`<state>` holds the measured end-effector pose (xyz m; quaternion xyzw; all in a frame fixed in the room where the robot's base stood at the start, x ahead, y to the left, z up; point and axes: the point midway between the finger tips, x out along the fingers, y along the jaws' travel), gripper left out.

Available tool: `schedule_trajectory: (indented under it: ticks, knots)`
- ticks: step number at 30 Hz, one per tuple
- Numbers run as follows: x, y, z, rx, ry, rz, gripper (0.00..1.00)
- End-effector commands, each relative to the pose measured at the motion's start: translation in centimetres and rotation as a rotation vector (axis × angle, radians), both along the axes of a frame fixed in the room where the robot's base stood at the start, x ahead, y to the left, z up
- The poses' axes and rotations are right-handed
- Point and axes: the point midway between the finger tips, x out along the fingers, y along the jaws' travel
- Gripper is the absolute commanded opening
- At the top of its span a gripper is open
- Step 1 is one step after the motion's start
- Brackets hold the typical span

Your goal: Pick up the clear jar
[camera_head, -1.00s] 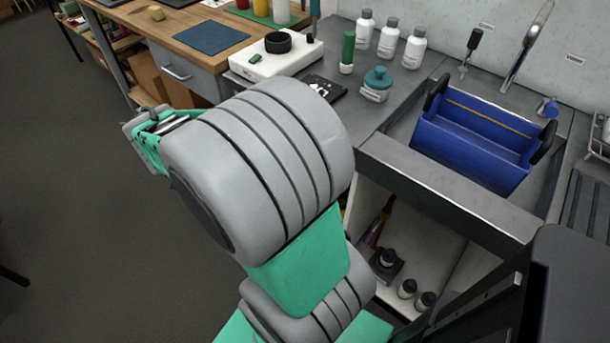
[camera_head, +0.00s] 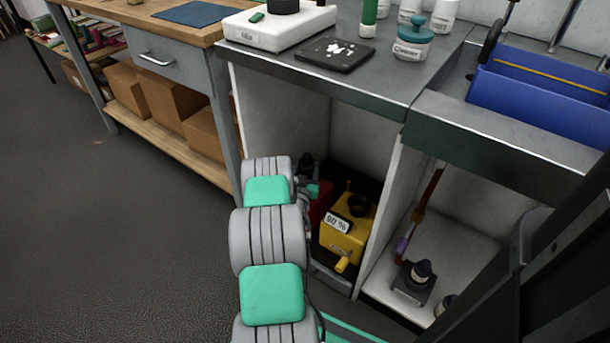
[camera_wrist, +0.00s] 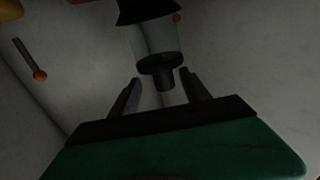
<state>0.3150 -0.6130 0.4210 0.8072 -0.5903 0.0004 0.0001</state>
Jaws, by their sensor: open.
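In the wrist view, a see-through jar (camera_wrist: 152,42) with a dark round lid (camera_wrist: 158,63) and a short dark knob shows just beyond my fingertips, its knob end pointing towards my gripper. My gripper (camera_wrist: 162,84) is open, with one dark finger on each side of the knob in the picture. I cannot tell whether the knob is between the fingers or still beyond them. The fingers look empty. In the head view, my arm reaches into the left cupboard bay under the counter, and the jar is not clearly seen there.
A yellow box (camera_head: 346,236) with a dark round top stands in the same bay, right of my arm. The bay's divider wall (camera_head: 390,190) is close by. The counter edge (camera_head: 320,82) overhangs above. Open floor (camera_head: 110,230) lies to the left. The wrist view is dim.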

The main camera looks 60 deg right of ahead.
Motion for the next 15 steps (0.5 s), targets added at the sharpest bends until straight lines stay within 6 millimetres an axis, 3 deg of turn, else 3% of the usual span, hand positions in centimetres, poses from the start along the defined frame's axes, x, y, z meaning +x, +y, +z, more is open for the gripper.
schedule_trajectory:
  ticks: [15]
  knots:
    - [2.7, -6.2, -0.3, -0.001, 0.000, 0.005, 0.55]
